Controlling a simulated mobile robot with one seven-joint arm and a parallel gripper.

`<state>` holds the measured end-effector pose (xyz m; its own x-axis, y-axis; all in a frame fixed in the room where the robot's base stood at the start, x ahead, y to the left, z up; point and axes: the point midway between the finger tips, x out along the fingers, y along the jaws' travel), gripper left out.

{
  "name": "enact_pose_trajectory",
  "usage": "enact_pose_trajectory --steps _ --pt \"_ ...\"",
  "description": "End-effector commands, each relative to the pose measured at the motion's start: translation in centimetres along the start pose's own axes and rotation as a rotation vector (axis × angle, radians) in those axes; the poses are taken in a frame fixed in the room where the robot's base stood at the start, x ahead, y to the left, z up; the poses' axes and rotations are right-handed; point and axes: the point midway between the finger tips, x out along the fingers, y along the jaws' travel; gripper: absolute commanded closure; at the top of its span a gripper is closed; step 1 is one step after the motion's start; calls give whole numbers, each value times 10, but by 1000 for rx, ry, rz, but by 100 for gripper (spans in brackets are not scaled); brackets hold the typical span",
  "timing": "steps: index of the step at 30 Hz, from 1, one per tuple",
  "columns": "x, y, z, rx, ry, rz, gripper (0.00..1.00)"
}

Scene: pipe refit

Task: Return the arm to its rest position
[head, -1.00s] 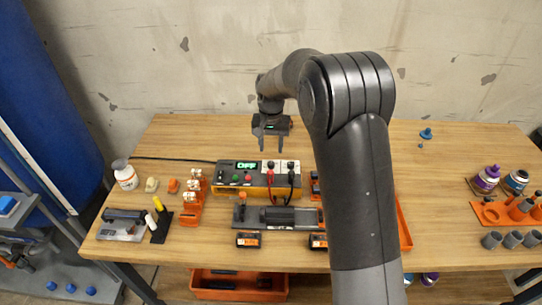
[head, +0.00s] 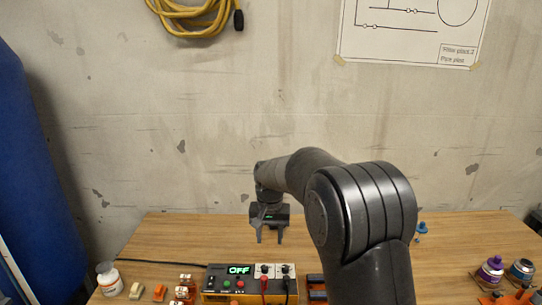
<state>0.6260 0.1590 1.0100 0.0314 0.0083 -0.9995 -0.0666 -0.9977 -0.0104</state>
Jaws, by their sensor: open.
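My gripper (head: 270,238) shows in the head view at the end of my dark arm, which reaches in from the lower right. Its two fingers point down, apart, with nothing between them. It is in front of the wall and over the back part of the wooden table (head: 190,230). Below it in the picture is an orange and black control box (head: 228,284) with a green display reading OFF. My arm hides part of the table to the right.
A yellow cable coil (head: 195,15) and a drawing (head: 412,30) are on the wall.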

Motion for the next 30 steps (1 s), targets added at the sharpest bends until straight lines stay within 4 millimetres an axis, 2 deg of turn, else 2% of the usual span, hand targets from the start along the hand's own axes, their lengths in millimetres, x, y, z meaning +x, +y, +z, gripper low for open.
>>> enact_pose_trajectory --steps 1,6,15,22,30 --pt "-16 9 8 0 19 -6 56" --pt "-59 40 41 -7 76 -20 56" --pt "-113 90 111 -24 178 -35 56" --pt "-136 123 172 -35 259 -38 56" --pt "-142 154 244 -49 354 -30 56"
